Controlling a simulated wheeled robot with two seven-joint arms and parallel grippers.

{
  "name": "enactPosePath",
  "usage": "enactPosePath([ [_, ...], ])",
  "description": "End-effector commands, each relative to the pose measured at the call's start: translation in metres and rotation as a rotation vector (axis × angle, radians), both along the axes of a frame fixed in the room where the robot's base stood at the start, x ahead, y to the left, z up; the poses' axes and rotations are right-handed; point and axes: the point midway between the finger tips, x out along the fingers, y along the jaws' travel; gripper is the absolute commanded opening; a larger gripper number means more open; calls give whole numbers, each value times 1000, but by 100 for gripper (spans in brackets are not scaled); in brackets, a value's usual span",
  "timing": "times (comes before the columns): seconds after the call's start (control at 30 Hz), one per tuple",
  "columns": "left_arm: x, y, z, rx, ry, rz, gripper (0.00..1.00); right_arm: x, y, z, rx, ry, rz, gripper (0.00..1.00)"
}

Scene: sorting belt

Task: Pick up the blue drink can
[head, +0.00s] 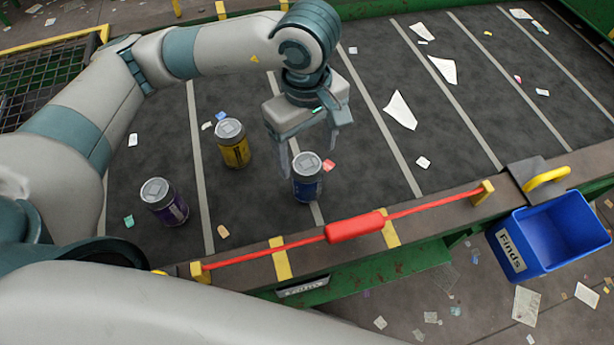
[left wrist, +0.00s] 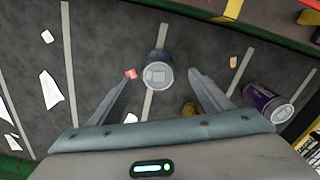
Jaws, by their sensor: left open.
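The blue drink can (head: 307,180) stands upright on the dark belt near its front edge. My left gripper (head: 309,155) is open just above and behind it, with its fingers pointing down toward the can. In the left wrist view the can (left wrist: 157,72) shows between and just beyond the two open fingertips (left wrist: 160,78), apart from both. A yellow can (head: 233,145) and a purple can (head: 164,202) stand to its left on the belt. The purple can (left wrist: 268,103) also shows in the left wrist view. My right gripper is not seen.
A red pull cord with a red handle (head: 355,227) runs along the belt's front rail, close to the blue can. A blue bin (head: 560,236) labelled "Finds" hangs at the right. Paper scraps (head: 400,110) lie on the belt, whose right half is otherwise free.

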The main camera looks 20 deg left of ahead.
Motion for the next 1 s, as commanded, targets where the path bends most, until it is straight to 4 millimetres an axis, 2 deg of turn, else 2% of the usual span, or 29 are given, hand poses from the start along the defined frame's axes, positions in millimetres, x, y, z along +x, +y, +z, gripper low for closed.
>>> enactPosePath([
  [0.3,-1,1,-55,2,5,2,72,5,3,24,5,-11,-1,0],
  [0.5,0,0,-77,1,1,1,72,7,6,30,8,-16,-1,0],
  [1.0,0,0,-83,1,-1,1,72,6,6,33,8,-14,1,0],
])
